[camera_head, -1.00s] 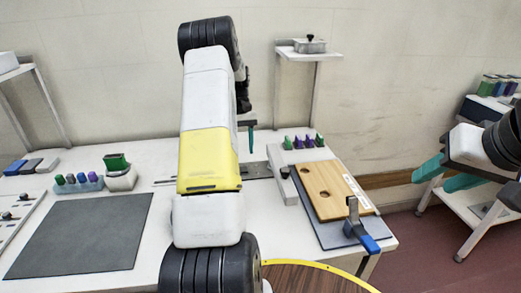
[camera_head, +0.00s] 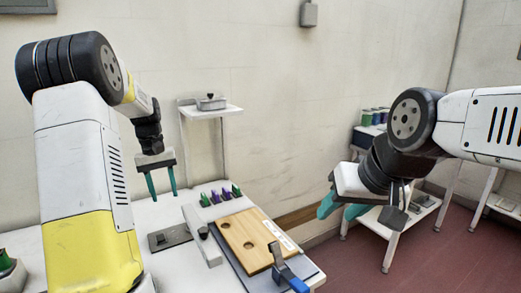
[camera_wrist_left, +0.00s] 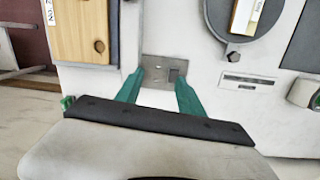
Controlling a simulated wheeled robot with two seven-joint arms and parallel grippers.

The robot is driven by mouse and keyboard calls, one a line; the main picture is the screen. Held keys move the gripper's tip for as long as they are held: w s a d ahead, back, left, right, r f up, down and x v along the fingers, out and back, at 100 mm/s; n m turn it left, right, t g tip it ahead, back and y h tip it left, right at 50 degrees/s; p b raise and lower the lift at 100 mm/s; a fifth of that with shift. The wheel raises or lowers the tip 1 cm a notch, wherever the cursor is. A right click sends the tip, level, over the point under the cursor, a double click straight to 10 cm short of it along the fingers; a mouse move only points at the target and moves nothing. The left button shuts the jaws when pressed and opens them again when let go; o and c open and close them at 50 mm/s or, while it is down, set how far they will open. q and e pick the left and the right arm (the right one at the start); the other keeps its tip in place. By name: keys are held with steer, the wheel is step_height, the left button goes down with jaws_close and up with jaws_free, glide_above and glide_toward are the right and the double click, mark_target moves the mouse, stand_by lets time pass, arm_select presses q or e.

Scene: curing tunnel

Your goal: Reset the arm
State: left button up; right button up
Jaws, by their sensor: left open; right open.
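My left gripper (camera_head: 162,186) hangs above the white table in the head view, left of the wooden board. Its teal fingers are apart and empty. In the left wrist view the same gripper (camera_wrist_left: 160,82) is open over a grey metal plate (camera_wrist_left: 166,72), with nothing between the fingers. My right gripper (camera_head: 340,208) is at the right of the head view, out over the floor beyond the table's right end. Its teal fingers are apart and appear empty.
A wooden board (camera_head: 244,240) with holes lies on the table, with a blue-handled clamp (camera_head: 289,272) at its near edge. Green and purple pieces (camera_head: 220,195) stand behind it. A wall shelf (camera_head: 212,112) holds a lidded metal dish (camera_head: 211,102). A white rack (camera_head: 392,235) stands at right.

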arm_select(q)
steer(key=s+d+r+m+t, duration=0.3)
steer(key=s+d+r+t, duration=0.1)
steer(key=s+d+r, duration=0.75)
steer(key=s+d+m+t+h, duration=0.1)
steer(key=s+d, duration=0.4)
steer(key=s, duration=0.8)
steer(key=shift+f+m+t, duration=0.35)
steer(key=shift+m+t, duration=0.35)
steer(key=shift+t, duration=0.2)
steer(key=shift+d, duration=0.1)
